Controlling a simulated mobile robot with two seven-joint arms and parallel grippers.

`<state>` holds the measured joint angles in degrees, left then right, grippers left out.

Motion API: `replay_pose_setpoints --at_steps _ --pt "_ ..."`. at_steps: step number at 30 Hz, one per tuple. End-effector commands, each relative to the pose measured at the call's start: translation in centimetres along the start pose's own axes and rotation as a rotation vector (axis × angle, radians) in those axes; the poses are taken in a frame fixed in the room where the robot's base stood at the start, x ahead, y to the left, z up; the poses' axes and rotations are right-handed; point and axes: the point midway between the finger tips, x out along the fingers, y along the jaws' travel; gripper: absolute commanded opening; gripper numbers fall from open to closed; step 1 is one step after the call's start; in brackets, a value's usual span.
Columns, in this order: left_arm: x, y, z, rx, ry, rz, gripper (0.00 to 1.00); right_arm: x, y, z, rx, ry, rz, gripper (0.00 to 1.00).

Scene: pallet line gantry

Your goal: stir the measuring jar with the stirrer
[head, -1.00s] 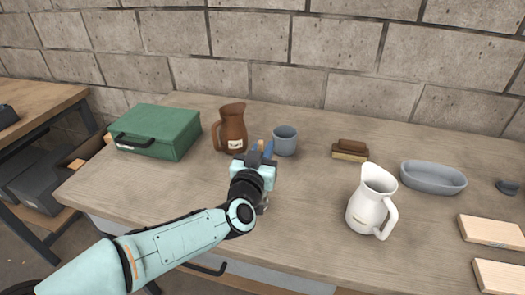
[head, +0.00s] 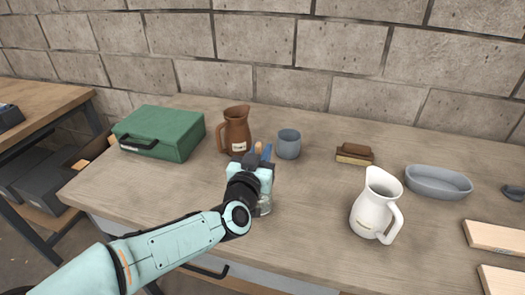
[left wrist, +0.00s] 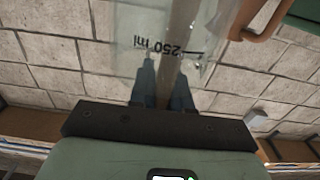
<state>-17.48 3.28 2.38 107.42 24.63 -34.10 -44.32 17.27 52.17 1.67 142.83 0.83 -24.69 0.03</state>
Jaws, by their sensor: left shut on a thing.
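The measuring jar (head: 265,205) is clear glass and stands on the table, mostly hidden behind my left gripper in the head view. In the left wrist view the measuring jar (left wrist: 130,30) fills the upper middle, with an upside-down "250 ml" mark. The stirrer (left wrist: 181,35) runs up between the blue fingertips in the wrist view and overlaps the jar's printed wall. Its tan end (head: 258,147) shows above the gripper. Its lower tip is hidden. My right gripper is out of view.
A brown jug (head: 236,130) and a blue-grey cup (head: 288,144) stand just behind. A green case (head: 160,133) is at left, a white pitcher (head: 375,207) at right. A brush (head: 355,154), a grey oval dish (head: 438,182) and wooden boards (head: 497,236) lie further right.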

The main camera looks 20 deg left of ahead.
Motion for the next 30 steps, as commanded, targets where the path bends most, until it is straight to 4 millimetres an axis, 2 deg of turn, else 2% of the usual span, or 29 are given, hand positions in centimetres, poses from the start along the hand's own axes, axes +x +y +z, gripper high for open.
replay_pose_setpoints --at_steps 1,7,15,24,30 --pt "-0.3 0.0 0.1 0.000 0.000 0.000 0.00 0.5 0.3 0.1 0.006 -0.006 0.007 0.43" --pt "-1.0 0.1 0.2 0.000 0.000 0.001 0.00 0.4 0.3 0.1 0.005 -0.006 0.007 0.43" --pt "-1.0 0.1 0.2 0.000 0.000 0.001 0.00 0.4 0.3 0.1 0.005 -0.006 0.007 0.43" --pt "-1.0 1.3 0.0 0.000 0.000 0.003 0.00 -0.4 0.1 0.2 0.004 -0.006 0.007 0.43" --pt "-1.0 1.4 0.1 0.000 0.001 0.001 0.00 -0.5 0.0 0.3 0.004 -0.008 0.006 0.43"
